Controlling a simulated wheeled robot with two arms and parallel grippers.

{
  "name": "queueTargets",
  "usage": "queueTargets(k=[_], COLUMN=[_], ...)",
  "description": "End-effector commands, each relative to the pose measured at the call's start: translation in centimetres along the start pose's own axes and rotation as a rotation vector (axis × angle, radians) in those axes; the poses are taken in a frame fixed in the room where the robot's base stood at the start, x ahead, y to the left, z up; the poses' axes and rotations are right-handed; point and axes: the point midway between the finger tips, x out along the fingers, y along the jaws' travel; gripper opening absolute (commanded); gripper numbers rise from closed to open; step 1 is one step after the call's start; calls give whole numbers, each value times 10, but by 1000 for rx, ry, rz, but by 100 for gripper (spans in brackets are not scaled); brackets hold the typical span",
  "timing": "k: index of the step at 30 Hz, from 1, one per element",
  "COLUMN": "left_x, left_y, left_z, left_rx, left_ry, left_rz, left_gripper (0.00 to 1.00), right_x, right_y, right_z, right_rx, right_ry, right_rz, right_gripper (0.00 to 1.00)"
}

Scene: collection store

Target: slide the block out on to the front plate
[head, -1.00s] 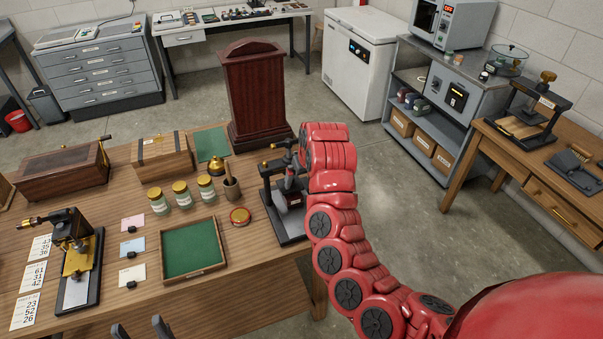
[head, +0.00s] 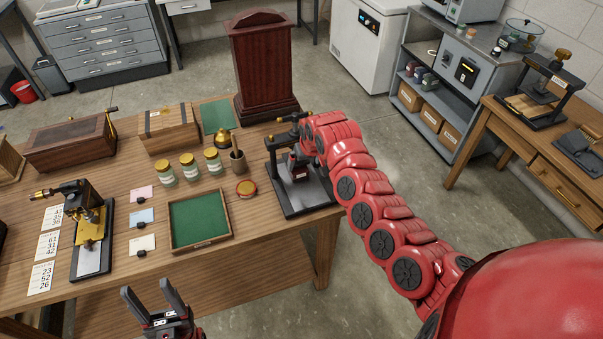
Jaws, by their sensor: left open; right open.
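A small black press-like stand (head: 276,172) is at the right end of the wooden table, with a grey front plate (head: 309,197) on its base. My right arm reaches over it from the right, and my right gripper (head: 298,172) points down above the plate, small and partly hidden by the stand and my wrist. I cannot clearly tell the block from the dark parts there, nor whether the gripper touches it. My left gripper (head: 148,290) is open and empty, in front of the table's near edge.
Another brass-and-black device (head: 90,240) is further left.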

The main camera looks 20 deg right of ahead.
Motion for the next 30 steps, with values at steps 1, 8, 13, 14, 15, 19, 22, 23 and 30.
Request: queueTargets(k=[1,8,13,14,15,19,22,23,30], left_x=[-2,5,4,5,5,-2,-4,-4,-6], left_y=[0,0,0,0,0,0,0,0,0], left_z=[0,-1,-1,-1,-1,0,1,1,1], left_rx=[0,0,0,0,0,0,0,0,0], left_ry=[0,0,0,0,0,0,0,0,0], left_rz=[0,0,0,0,0,0,0,0,0], left_gripper=[59,59,59,59,59,59,59,59,59], right_x=[8,39,64,68,72,88,95,97,103], right_y=[3,1,1,0,1,2,2,2,2], right_z=[1,1,2,2,2,2,2,2,2], right_rx=[-3,2,3,3,4,4,5,5,9], right_ry=[-3,-7,-6,-5,-5,-5,-3,-2,-3], right_rz=[8,1,1,0,2,1,1,1,0], right_gripper=[100,100,100,100,100,100,100,100,100])
